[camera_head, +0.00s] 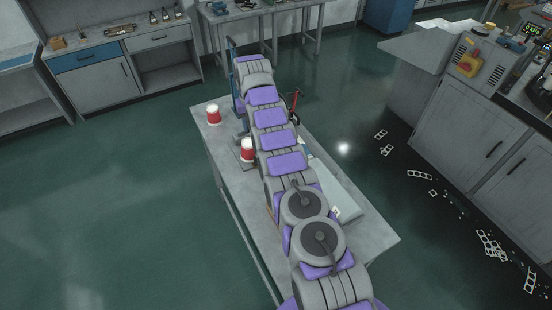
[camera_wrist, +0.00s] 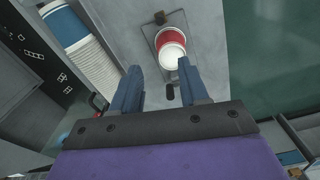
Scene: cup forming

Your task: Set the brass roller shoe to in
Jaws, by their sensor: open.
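My gripper (camera_wrist: 160,82) is open in the wrist view, its two blue fingers apart with nothing between the tips. A narrow grey plate (camera_wrist: 154,36) lies just beyond the fingertips. A small brown, brass-like piece (camera_wrist: 159,18) sits at its far end; I cannot tell for sure that it is the roller shoe, nor its setting. A red and white cup (camera_wrist: 172,36) stands on the plate close to the right fingertip. A dark knob or lever end (camera_wrist: 170,92) shows between the fingers. In the head view my arm hides most of the gripper and the plate.
A grey table (camera_head: 225,165) carries two red and white cups, one at its far left (camera_head: 213,115), one beside my arm (camera_head: 247,150). A red-handled lever (camera_head: 295,103) is right of my arm.

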